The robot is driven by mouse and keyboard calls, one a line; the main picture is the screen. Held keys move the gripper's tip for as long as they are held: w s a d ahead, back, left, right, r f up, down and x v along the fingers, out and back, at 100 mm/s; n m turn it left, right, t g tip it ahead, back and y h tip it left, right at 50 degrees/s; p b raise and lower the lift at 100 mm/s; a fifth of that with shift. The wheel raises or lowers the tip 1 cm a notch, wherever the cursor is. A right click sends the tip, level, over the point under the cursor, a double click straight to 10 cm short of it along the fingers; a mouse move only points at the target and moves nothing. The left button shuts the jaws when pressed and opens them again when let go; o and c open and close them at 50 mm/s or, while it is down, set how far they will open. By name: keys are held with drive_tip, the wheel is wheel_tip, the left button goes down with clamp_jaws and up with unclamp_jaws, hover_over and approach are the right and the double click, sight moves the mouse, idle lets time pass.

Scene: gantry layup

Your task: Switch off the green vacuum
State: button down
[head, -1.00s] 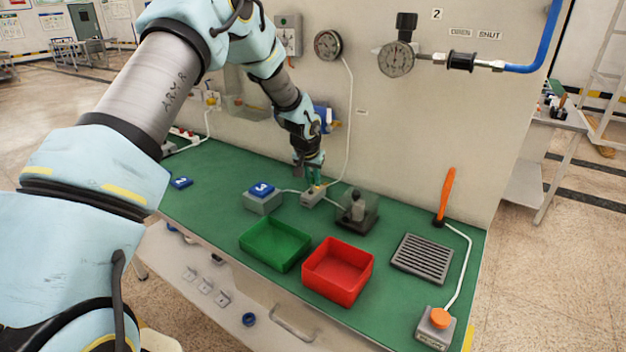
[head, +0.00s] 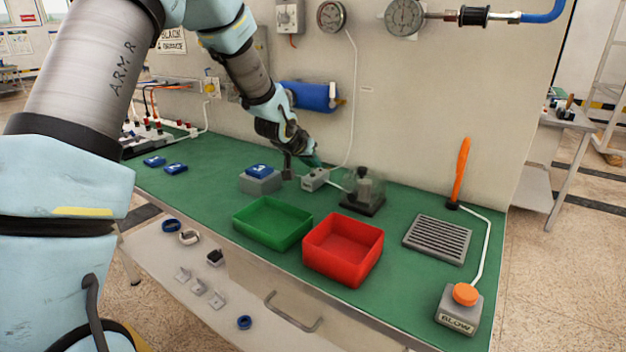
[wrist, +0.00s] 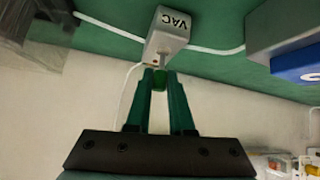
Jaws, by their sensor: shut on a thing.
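The small light-grey box marked VAC (head: 315,180) sits on the green bench, with a white line on each side. It also shows in the wrist view (wrist: 168,42). A small green part (wrist: 160,80) is at the box's edge, between my fingertips. I take it as the vacuum's switch; its position cannot be read. My gripper (wrist: 159,76) is shut on this green part, its two dark green fingers converging there. In the head view my gripper (head: 312,163) is tilted just behind the box, and the switch is hidden.
A grey block with a blue top (head: 261,181) stands left of the box, and a clear cover on a dark base (head: 362,200) right of it. A green tray (head: 272,237) and a red tray (head: 343,275) are in front. The wall with gauges rises close behind.

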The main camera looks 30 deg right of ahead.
drive_tip(key=shift+s+a+f+t+h+b, duration=0.2)
drive_tip(key=shift+h+b, duration=0.25)
drive_tip(key=shift+b, duration=0.55)
drive_tip(key=shift+s+a+f+t+h+b, duration=0.1)
drive_tip(key=shift+t+h+b, duration=0.3)
drive_tip(key=shift+b, duration=0.6)
drive_tip(key=shift+h, duration=0.25)
drive_tip(key=shift+r+b, duration=0.25)
drive_tip(key=shift+b, duration=0.3)
drive_tip(key=c, duration=0.8)
unclamp_jaws()
drive_tip(key=shift+a, duration=0.1)
drive_tip(key=v, duration=1)
drive_tip(key=shift+s+a, duration=0.25)
